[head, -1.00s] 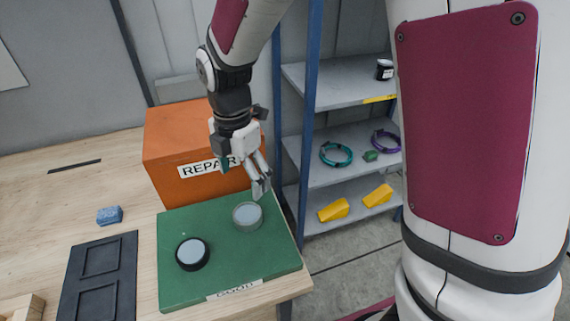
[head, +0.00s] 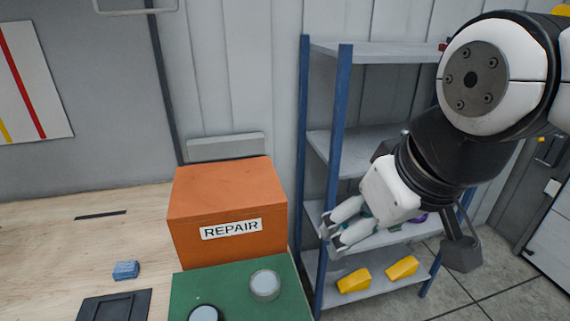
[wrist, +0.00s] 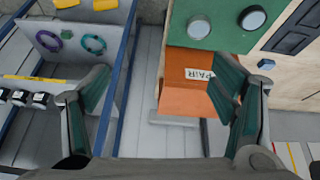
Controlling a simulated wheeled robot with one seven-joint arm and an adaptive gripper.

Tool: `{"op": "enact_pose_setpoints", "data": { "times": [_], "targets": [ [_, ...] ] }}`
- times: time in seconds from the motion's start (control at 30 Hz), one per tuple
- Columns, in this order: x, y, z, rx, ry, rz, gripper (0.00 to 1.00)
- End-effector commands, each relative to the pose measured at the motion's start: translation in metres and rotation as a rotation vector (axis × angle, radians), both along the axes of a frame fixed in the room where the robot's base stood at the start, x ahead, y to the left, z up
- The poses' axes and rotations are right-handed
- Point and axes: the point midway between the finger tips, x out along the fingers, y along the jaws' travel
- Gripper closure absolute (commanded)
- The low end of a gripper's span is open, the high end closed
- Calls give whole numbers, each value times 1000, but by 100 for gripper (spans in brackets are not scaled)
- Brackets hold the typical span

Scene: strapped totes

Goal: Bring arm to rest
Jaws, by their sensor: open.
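My gripper (head: 338,232) is at the right in the head view, in front of the blue-posted shelf rack (head: 338,120). It is open and empty. In the wrist view its two fingers (wrist: 165,100) stand wide apart, with a floor gap, a rack post and part of the orange box between them in the picture. My arm comes in from the upper right in the head view and hides part of the rack's shelves.
The orange REPAIR box (head: 226,195) stands on the wooden table (head: 60,225) behind a green mat (head: 225,295). Two round lidded pieces (head: 265,284) are on the mat. A blue block (head: 125,270) lies at left. Yellow wedges (head: 354,281) sit on the low shelf.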

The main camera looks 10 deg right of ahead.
Motion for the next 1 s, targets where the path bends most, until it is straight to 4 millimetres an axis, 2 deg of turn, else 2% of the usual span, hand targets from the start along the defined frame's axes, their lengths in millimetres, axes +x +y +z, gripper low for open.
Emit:
{"op": "enact_pose_setpoints", "data": {
  "times": [0.2, 1.0],
  "targets": [
    [-11, -4, 2, 46, -26, -111, 21],
    [-11, -4, 2, 46, -25, -109, 21]
  ]
}}
